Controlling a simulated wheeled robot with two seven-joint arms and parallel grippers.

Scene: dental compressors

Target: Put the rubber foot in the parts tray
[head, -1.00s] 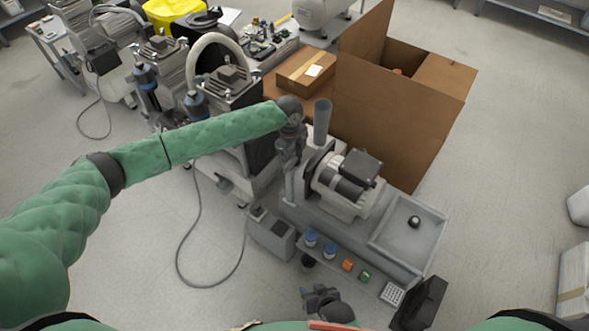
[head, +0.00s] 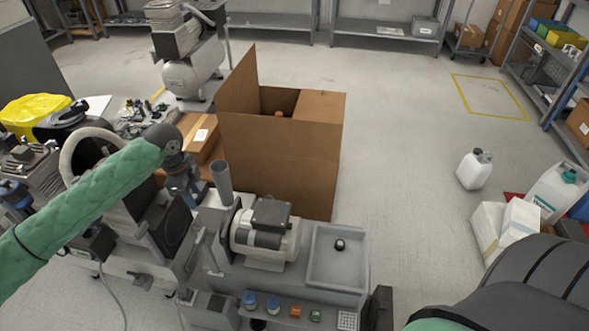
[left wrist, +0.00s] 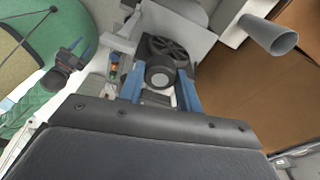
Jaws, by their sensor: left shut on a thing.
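My left gripper (head: 184,192) reaches down beside the grey upright tube, left of the small compressor (head: 265,235). In the left wrist view its two blue fingers (left wrist: 160,92) stand apart on either side of a small round dark piece with a pale face, which I take for the rubber foot (left wrist: 160,77); in the head view it is hidden. The grey parts tray (head: 325,270) is at the bench's right end. A small black round piece with a pale top (head: 340,245) lies in it. My right gripper (left wrist: 78,52) shows empty with its prongs apart in the left wrist view.
The grey tube (head: 220,182) stands close to my left gripper. A tall open cardboard box (head: 285,160) rises behind the bench. Blue-capped jars (head: 261,302) and orange and green blocks (head: 305,313) line the front shelf.

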